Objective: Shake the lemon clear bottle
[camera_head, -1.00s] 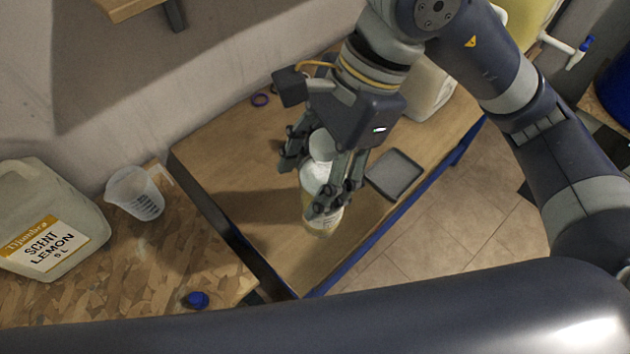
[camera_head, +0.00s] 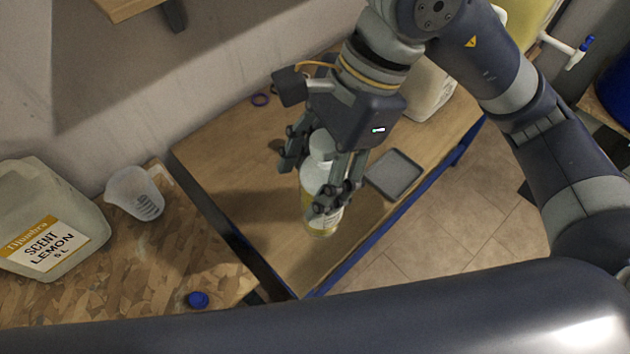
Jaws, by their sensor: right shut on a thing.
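A bottle (camera_head: 320,222) with a white cap, a clear upper part and a yellowish lower part or label is in the middle of the view, over the wooden table (camera_head: 228,185). It is close to upright, and its label cannot be read. My right gripper (camera_head: 308,180) is shut on the bottle, with fingers on both sides of its upper part. Whether the bottle touches the table is hard to tell. My left gripper is not in view.
A jug labelled Scent Lemon (camera_head: 45,225), a clear measuring cup (camera_head: 134,192) and a blue cap (camera_head: 198,300) are on the chipboard surface at left. A grey tray (camera_head: 394,176), a purple ring (camera_head: 260,100) and a pale jug (camera_head: 428,88) are on the wooden table.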

